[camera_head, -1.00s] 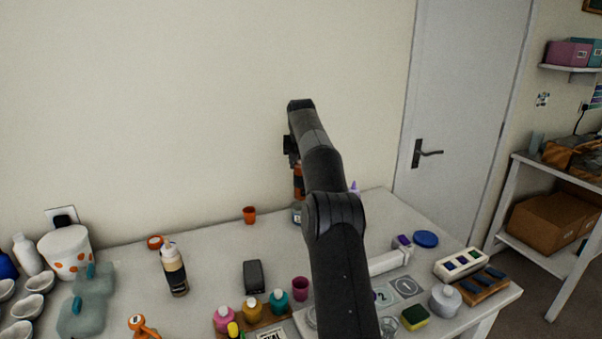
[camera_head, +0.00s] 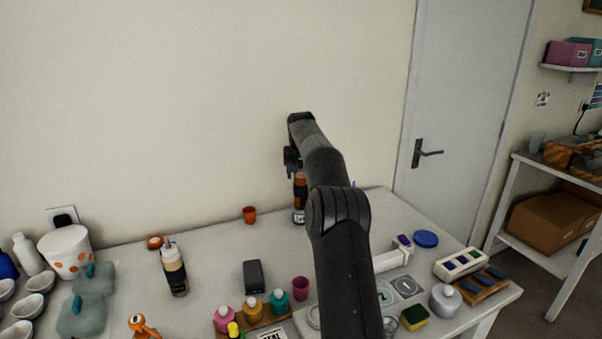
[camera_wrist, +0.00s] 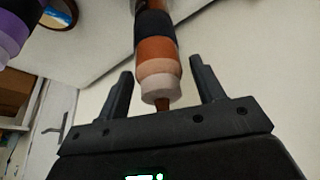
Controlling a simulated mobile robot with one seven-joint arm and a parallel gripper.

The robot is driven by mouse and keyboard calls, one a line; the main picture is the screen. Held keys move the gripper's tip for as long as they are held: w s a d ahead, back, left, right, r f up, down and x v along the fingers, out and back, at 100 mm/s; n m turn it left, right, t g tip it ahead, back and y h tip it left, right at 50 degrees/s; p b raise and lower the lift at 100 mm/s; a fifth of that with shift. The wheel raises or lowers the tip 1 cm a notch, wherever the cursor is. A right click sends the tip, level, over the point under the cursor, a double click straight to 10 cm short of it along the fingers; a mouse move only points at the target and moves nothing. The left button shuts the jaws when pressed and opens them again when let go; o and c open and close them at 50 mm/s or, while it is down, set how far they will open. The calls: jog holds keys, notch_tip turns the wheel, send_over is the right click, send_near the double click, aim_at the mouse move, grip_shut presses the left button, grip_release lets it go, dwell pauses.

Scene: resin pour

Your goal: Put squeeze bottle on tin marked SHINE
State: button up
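An orange bottle with a dark band and pale collar (camera_wrist: 156,50) shows in the wrist view, its nozzle towards my palm. My gripper (camera_wrist: 160,66) is open, with the bottle between its fingers and visible gaps on both sides. In the head view the orange bottle (camera_head: 299,184) stands at the back of the table, partly behind my arm. Another squeeze bottle, cream and black (camera_head: 174,270), stands left of centre. No SHINE marking is readable.
A purple-topped bottle (camera_wrist: 12,35) is near my gripper in the wrist view. A small orange cup (camera_head: 249,215), a dark block (camera_head: 253,275) and several coloured bottles (camera_head: 277,301) stand on the table. The back wall is close behind my gripper.

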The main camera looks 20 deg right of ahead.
jog(key=shift+o, duration=0.5)
jog(key=shift+r, duration=0.15)
jog(key=shift+s+r, duration=0.1)
jog(key=shift+r, duration=0.25)
jog(key=v, duration=1.1)
jog(key=s+a+r+n, duration=0.1)
jog(key=s+a+r, duration=0.3)
jog(key=s+a, duration=0.55)
jog(key=s+a+r+n, duration=0.2)
jog(key=s+a+r, duration=0.35)
jog(key=s, duration=0.75)
jog(key=s+a+f, duration=0.2)
jog(key=s+f, duration=0.4)
jog(key=s, duration=0.3)
jog(key=s+a+f+n+t+y, duration=0.1)
jog(key=s+a+f, duration=0.2)
jog(key=s, duration=0.7)
jog(key=s+a+f, duration=0.2)
jog(key=s+f, duration=0.6)
jog(key=s, duration=0.1)
jog(key=shift+s+a+f+n+y, duration=0.2)
jog(key=shift+a+f+n+y, duration=0.1)
jog(key=shift+a+y, duration=0.1)
